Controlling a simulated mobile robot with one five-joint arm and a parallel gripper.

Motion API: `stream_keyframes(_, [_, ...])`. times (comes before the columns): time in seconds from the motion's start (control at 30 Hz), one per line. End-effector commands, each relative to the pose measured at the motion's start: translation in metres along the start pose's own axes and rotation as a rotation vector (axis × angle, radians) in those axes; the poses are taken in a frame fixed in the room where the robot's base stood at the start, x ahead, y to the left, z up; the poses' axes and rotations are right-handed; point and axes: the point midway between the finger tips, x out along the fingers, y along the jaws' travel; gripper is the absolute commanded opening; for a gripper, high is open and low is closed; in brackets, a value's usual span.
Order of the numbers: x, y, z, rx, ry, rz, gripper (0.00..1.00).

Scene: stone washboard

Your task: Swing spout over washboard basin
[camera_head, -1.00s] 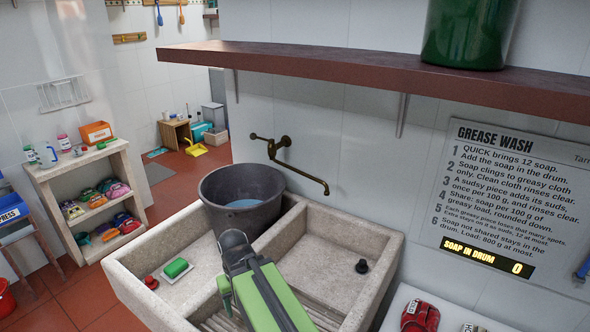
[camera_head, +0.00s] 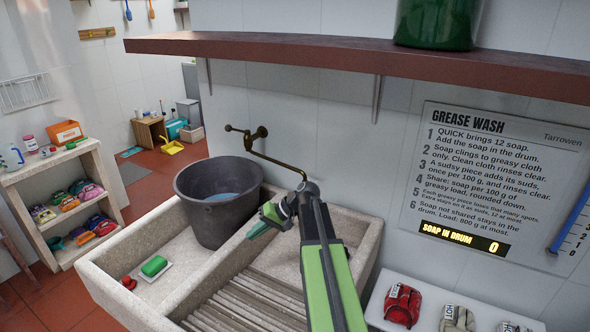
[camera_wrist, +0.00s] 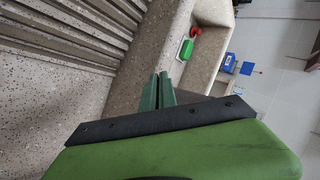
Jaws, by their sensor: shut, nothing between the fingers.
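The brass tap (camera_head: 248,140) is on the white wall behind the sink. Its thin spout (camera_head: 278,161) slants down to the right, close along the wall; its tip is hidden behind my arm's wrist. The stone washboard basin (camera_head: 366,238) is the right-hand compartment, with a ridged washboard (camera_head: 240,298) at its front. My gripper (camera_head: 255,230) is shut and empty, below the spout and near the divider, pointing left. I cannot tell any contact with the spout. In the wrist view the closed green fingers (camera_wrist: 157,92) show in front of the stone, with the ridges at upper left.
A dark bucket (camera_head: 214,215) with bluish water stands in the left compartment, close to my gripper. A green soap (camera_head: 154,265) and a small red item (camera_head: 128,282) lie at front left. A brown shelf (camera_head: 300,53) overhangs the back. Red gloves (camera_head: 402,304) lie at right.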

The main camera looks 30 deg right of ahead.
Motion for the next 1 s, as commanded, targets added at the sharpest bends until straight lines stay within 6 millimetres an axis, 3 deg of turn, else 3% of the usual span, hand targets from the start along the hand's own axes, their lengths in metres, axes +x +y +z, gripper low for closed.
stream_keyframes(0.03, [-0.037, 0.026, -0.040, 0.033, 0.091, -0.091, 0.00])
stream_keyframes(0.1, [-0.093, 0.050, -0.077, 0.057, 0.221, -0.218, 0.00])
stream_keyframes(0.2, [-0.178, 0.085, -0.114, 0.072, 0.397, -0.366, 0.00])
stream_keyframes(0.3, [-0.242, 0.105, -0.138, 0.086, 0.512, -0.462, 0.00])
stream_keyframes(0.4, [-0.274, 0.110, -0.167, 0.163, 0.538, -0.523, 0.00])
stream_keyframes(0.5, [-0.291, 0.114, -0.181, 0.209, 0.551, -0.566, 0.00])
stream_keyframes(0.63, [-0.293, 0.113, -0.185, 0.226, 0.552, -0.585, 0.00])
stream_keyframes(0.83, [-0.280, 0.104, -0.192, 0.224, 0.547, -0.585, 0.00])
stream_keyframes(1.0, [-0.256, 0.090, -0.211, 0.224, 0.548, -0.584, 0.00])
